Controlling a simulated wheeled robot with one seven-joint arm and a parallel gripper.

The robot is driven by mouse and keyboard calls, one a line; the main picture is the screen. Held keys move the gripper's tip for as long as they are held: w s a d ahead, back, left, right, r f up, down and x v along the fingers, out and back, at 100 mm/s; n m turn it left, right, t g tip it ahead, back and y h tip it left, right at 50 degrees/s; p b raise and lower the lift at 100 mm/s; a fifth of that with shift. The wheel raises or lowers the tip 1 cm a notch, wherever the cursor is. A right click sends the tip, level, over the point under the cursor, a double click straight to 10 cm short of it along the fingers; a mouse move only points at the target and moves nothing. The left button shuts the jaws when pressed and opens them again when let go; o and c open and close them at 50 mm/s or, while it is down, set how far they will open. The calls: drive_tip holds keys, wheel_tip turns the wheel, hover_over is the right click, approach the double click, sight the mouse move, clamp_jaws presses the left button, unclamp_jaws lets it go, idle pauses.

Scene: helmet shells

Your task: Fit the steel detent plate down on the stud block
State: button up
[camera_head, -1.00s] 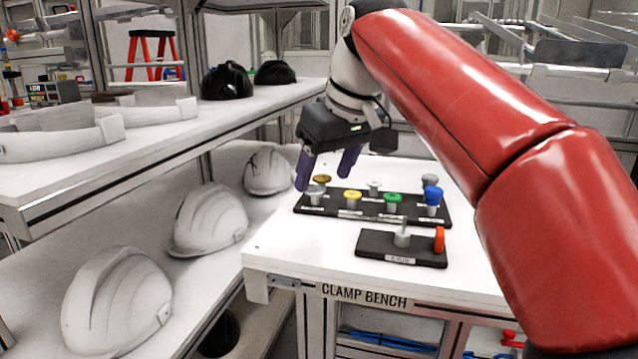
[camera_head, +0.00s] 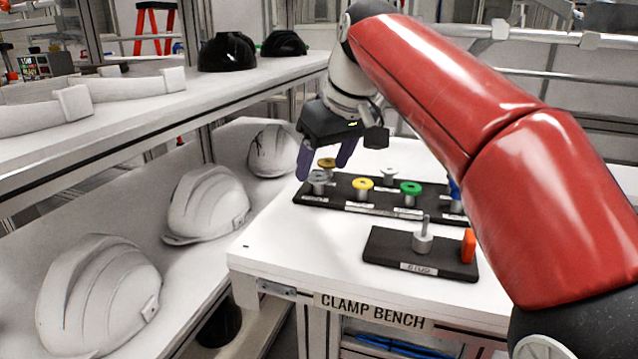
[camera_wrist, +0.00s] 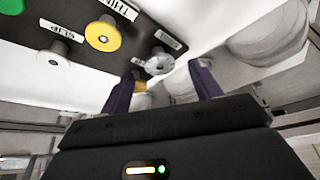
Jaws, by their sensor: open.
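The plate that looks like the steel detent plate, a grey metallic disc (camera_head: 318,177) on a short post, stands at the left end of the black rack (camera_head: 333,204). It also shows in the wrist view (camera_wrist: 158,65). My gripper (camera_head: 323,169) is open and empty, its two purple fingers pointing down over the rack's left end. In the wrist view the disc appears between the fingertips (camera_wrist: 165,72); I cannot tell whether they touch it. The stud block (camera_head: 389,254), black with an upright grey stud (camera_head: 424,236) and an orange tab (camera_head: 468,246), sits nearer the bench's front edge.
The rack also holds gold (camera_head: 326,163), yellow (camera_head: 363,185), white (camera_head: 389,172), green (camera_head: 410,188) and partly hidden blue (camera_head: 455,190) pieces. White helmet shells (camera_head: 207,205) line the lower shelf at left. The bench (camera_head: 300,245) is clear left of the stud block.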

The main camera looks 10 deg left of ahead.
drive_tip(key=shift+w+a+f, duration=0.1)
drive_tip(key=shift+a+f, duration=0.05)
drive_tip(key=shift+f, duration=0.4)
drive_tip(key=c, duration=1.1)
